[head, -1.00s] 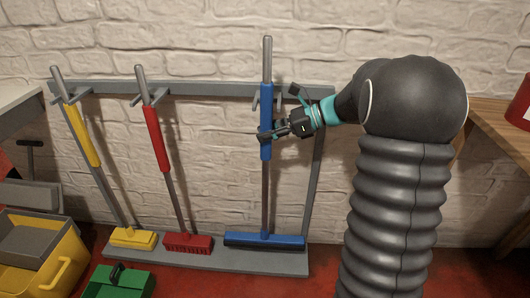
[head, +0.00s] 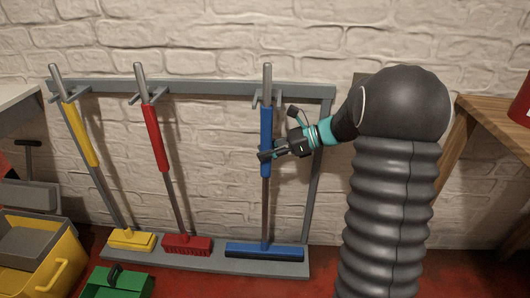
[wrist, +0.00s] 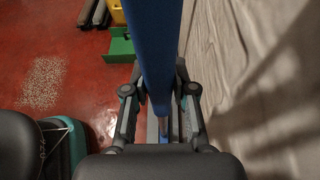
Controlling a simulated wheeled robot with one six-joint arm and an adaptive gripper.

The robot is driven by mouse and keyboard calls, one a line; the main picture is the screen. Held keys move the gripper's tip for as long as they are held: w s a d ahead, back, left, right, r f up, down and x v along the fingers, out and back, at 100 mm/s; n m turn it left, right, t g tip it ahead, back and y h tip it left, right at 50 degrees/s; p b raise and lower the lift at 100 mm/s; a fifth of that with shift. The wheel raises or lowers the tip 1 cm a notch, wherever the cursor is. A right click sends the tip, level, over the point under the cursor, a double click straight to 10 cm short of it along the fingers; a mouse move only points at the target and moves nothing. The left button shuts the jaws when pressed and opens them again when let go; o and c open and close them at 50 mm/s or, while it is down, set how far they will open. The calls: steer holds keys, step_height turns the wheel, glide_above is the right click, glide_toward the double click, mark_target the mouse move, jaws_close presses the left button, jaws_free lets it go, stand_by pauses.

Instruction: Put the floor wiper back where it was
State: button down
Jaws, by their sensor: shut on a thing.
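The floor wiper has a blue grip (head: 266,128), a grey pole and a wide blue head (head: 265,250). It stands nearly upright at the right end of the grey rack (head: 205,88). Its head is over the rack's base shelf and appears to rest on it. The upper pole is at the right hook (head: 257,98); I cannot tell whether it touches it. My gripper (head: 264,156) is shut on the lower part of the blue grip, coming from the right. In the wrist view the blue grip (wrist: 155,40) runs between my two fingers.
A red brush (head: 154,140) and a yellow one (head: 82,135) lean in the rack to the left. A green dustpan (head: 118,283) and a yellow bucket (head: 60,265) are on the floor at front left. A wooden table (head: 495,120) stands at right. The brick wall is close behind.

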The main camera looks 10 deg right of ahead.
steer(key=c, duration=0.9)
jaws_free()
steer(key=shift+f, duration=0.15)
steer(key=shift+c, duration=0.2)
